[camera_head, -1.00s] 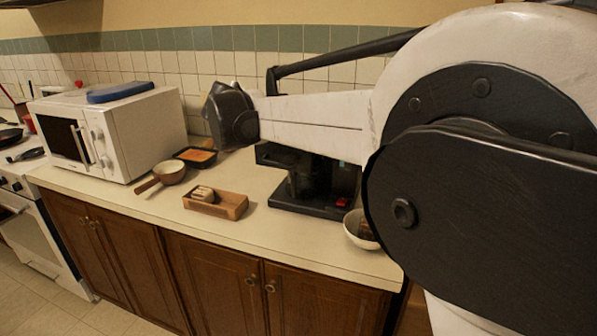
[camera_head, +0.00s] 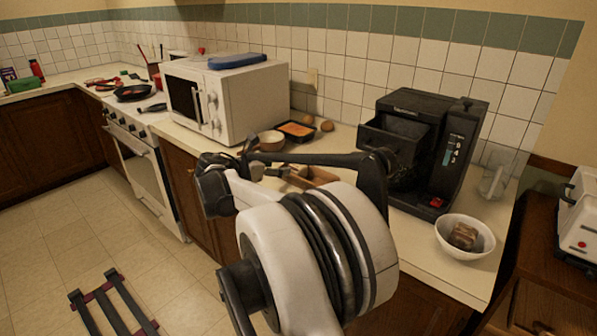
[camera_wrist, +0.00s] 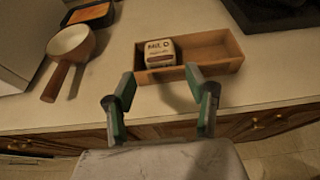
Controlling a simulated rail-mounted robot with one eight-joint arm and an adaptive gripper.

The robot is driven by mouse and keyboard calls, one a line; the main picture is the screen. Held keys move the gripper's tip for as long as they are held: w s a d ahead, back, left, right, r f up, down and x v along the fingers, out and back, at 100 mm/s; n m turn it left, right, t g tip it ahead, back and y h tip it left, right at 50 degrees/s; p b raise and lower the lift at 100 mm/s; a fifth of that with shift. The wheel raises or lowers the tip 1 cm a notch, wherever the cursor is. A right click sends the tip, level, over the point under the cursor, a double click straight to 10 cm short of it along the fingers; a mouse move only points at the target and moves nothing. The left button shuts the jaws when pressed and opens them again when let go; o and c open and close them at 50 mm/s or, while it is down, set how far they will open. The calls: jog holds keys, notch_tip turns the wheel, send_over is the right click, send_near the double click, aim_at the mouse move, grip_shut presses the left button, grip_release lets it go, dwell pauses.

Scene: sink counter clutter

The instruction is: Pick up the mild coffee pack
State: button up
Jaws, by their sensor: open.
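The mild coffee pack (camera_wrist: 160,53) is a small pale block with dark lettering that seems to begin "MIL". It sits in the left part of a shallow wooden box (camera_wrist: 222,50) on the counter in the wrist view. My gripper (camera_wrist: 160,92) is open and empty, its two green-padded fingers apart, pointing toward the box and just short of its front edge in the picture. In the head view the wooden box (camera_head: 318,174) is partly hidden behind my arm, and I cannot make out the pack clearly there.
A saucepan (camera_wrist: 70,45) with a wooden handle and a dark tray (camera_wrist: 92,13) lie left of the box. A white microwave (camera_head: 235,95), a black coffee machine (camera_head: 425,140) and a white bowl (camera_head: 482,254) stand on the counter. Bare counter (camera_wrist: 115,75) surrounds the box.

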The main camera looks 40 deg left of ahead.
aim_at(297, 164)
jog(key=x, duration=1)
jog(key=shift+w, duration=0.4)
jog(key=shift+c, duration=0.2)
jog(key=c, duration=0.6)
